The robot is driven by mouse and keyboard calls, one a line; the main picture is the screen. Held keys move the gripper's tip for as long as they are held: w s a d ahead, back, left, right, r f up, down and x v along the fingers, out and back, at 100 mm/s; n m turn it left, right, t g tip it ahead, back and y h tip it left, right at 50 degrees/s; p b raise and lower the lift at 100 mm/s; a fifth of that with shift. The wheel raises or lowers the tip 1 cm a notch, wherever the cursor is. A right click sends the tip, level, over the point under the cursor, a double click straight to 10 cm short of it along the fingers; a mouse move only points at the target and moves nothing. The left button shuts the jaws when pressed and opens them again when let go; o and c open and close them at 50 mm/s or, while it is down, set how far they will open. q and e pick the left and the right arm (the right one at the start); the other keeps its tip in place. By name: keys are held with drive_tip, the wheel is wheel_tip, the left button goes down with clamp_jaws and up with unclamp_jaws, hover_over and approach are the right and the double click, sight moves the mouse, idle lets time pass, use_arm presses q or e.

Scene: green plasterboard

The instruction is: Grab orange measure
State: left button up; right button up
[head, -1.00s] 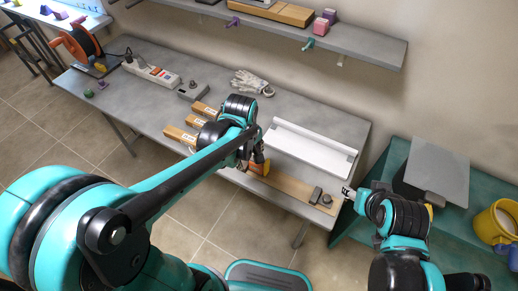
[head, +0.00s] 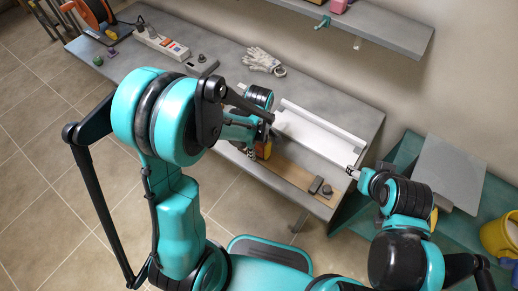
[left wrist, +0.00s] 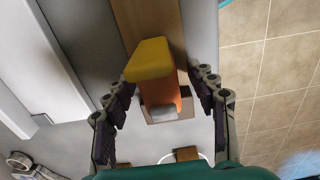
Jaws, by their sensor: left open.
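The orange measure (left wrist: 151,60), with a yellow face and an orange side, lies between the two fingers of my left gripper (left wrist: 163,82) in the left wrist view. The fingers are open, one on each side, with a gap to each. In the head view the measure (head: 264,150) shows only partly beside my left gripper (head: 255,143), near the table's front edge; my arm hides much of it. My right gripper (head: 351,172) is over the table's right end, away from the measure; its jaw gap is too small to read.
A long brown board (head: 300,176) with dark blocks lies along the front edge. A white tray (head: 318,133) lies behind it. A shelf (head: 385,30) hangs above.

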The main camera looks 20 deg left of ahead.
use_arm(q)
clamp_jaws()
drive_tip(key=shift+r, duration=0.1)
